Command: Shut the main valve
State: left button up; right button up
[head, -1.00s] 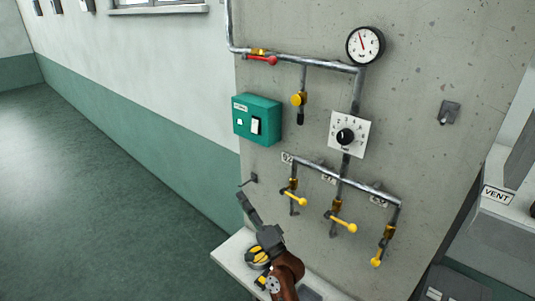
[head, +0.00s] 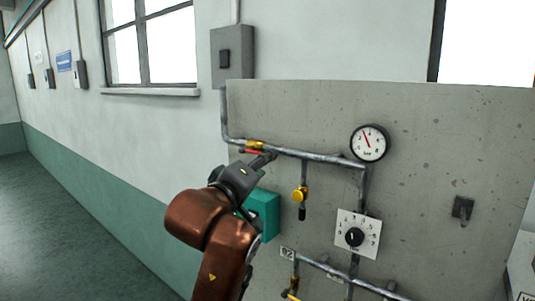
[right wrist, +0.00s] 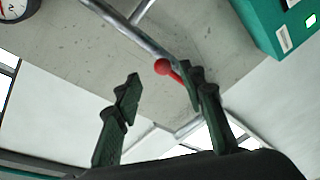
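The main valve has a brass body (head: 255,145) on the upper pipe and a red lever (head: 250,151) lying along the pipe. I take this red-levered valve as the main valve; no label shows on it. My right gripper (head: 262,160) is right at the lever and covers part of it. In the right wrist view, the gripper (right wrist: 160,88) is open, with its fingers well apart. The lever's red ball end (right wrist: 163,66) shows between the fingertips, close to the right finger, which hides the rest. I cannot tell whether they touch. My left gripper is out of view.
A green box (head: 265,214) is partly behind my arm. Below the pipe hangs a yellow-handled valve (head: 299,195). A gauge (head: 369,143) and a dial plate (head: 357,234) are to the right. A grey wall box (head: 233,55) is above.

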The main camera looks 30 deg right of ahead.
aim_at(258, 153)
jog(key=shift+y, duration=0.3)
jog(key=p+x, duration=0.1)
jog(key=x, duration=0.1)
jog(key=p+x, duration=0.1)
jog(key=x, duration=0.1)
jog(key=p+x, duration=0.1)
jog(key=x, duration=0.1)
jog(key=shift+w+a+r, duration=0.1)
jog(key=shift+w+r, duration=0.15)
jog(key=shift+w+d+f, duration=0.1)
jog(key=shift+w+d, duration=0.35)
jog(key=shift+c, duration=0.3)
grip_shut()
